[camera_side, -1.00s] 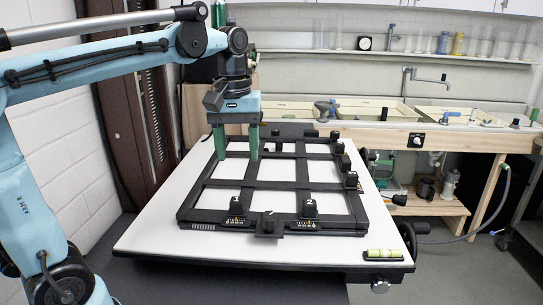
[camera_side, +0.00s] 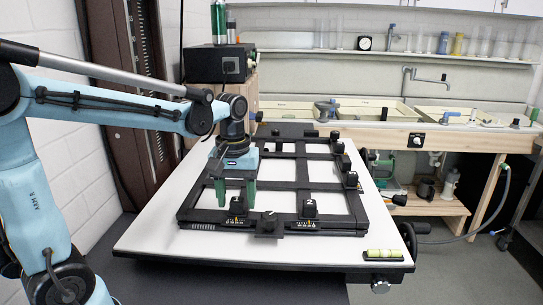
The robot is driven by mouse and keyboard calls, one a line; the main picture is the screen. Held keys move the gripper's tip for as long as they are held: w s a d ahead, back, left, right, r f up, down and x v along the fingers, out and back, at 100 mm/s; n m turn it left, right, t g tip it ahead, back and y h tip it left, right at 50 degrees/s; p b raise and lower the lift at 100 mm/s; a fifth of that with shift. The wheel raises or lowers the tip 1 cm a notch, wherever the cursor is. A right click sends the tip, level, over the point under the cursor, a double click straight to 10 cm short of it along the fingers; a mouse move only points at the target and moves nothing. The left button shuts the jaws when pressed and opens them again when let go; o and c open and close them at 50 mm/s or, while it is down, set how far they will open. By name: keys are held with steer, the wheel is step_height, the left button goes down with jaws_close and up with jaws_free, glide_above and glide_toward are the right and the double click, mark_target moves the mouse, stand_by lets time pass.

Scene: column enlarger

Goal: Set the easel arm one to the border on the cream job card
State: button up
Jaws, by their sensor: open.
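The black easel (camera_side: 213,215) lies on the white baseboard, its dark bars crossing over white. Two black sliding blocks sit on its near edge: the left one (camera_side: 237,206), whose number I cannot read, and one marked 2 (camera_side: 309,208). Small scale marks show below both. My gripper (camera_side: 235,205), with green fingers, is open and points down at the left block. In the picture the fingertips lie on either side of that block; I cannot tell whether they are around it or behind it. I see no cream job card.
More black blocks (camera_side: 350,180) line the easel's right edge. A yellow-green level (camera_side: 384,254) lies at the baseboard's near right corner. The dark column (camera_side: 140,90) stands behind left; sinks are at the back right.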

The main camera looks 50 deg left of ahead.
steer(key=shift+f, duration=0.35)
jaws_close()
